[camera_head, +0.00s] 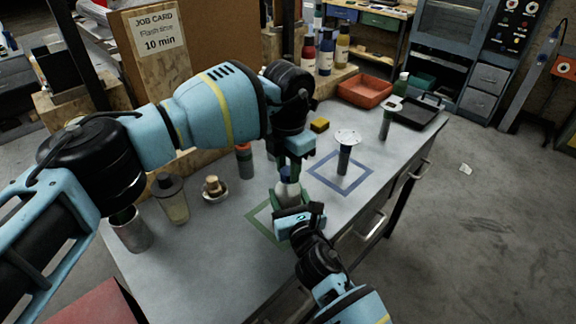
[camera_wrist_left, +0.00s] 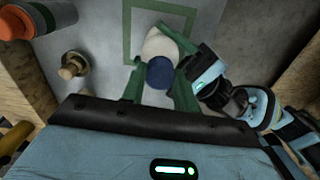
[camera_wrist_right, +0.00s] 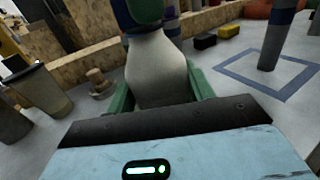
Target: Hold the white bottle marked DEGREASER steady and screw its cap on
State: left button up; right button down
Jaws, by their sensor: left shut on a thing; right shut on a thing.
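The white bottle (camera_head: 288,190) stands upright at the green outlined square (camera_head: 256,233) on the bench. My right gripper (camera_wrist_right: 160,90) is shut around its body, one green finger on each side. The blue cap (camera_wrist_left: 160,73) is at the bottle's mouth, in line with the neck. My left gripper (camera_wrist_left: 157,88) comes down from above and is shut on the cap. The bottle also shows in the left wrist view (camera_wrist_left: 158,43) and right wrist view (camera_wrist_right: 158,68). I cannot tell how far the cap is threaded. No DEGREASER lettering shows.
A post with a round white top (camera_head: 345,150) stands in the blue outlined square (camera_head: 322,173). A yellow block (camera_head: 320,125), an orange tray (camera_head: 364,91) and a black tray (camera_head: 416,114) lie behind.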

pick_arm(q)
jog(key=m, duration=0.6)
jog(key=shift+m, duration=0.4)
jog(key=o, duration=1.1)
jog(key=shift+r, duration=2.25)
jog(key=shift+c, duration=0.4)
jog(key=n, duration=0.2)
jog(key=r+n, duration=0.1)
jog(key=n, duration=0.3)
jog(key=shift+d+r, duration=0.1)
jog(key=shift+r, duration=0.3)
jog(key=n, duration=0.2)
jog(key=r+n, duration=0.1)
jog(key=n, duration=0.3)
jog(key=shift+r, duration=0.3)
